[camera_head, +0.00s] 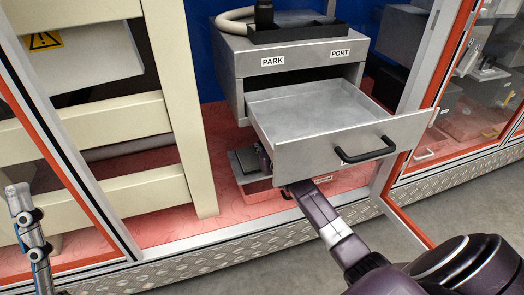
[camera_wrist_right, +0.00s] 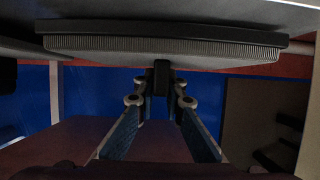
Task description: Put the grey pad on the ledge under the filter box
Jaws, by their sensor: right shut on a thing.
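The grey pad (camera_wrist_right: 160,47) has a pleated edge and a dark rim; it spans the top of the right wrist view. My right gripper (camera_wrist_right: 161,88) is shut on a dark tab at the pad's underside. In the head view, my right arm passes below the open drawer, which hides most of this gripper. A dark grey flat piece (camera_head: 246,159) shows left of the drawer and looks like the pad. The metal box (camera_head: 290,62), marked PARK and PORT, stands above. I cannot make out the ledge for certain. My left gripper (camera_head: 28,222) is at the far left edge.
The empty metal drawer (camera_head: 350,137) with a black handle (camera_head: 365,151) is pulled out over my right arm. Cream posts (camera_head: 177,105) stand to the left. The red floor (camera_head: 160,225) between them is clear. An orange-edged door frame (camera_head: 408,222) stands at right.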

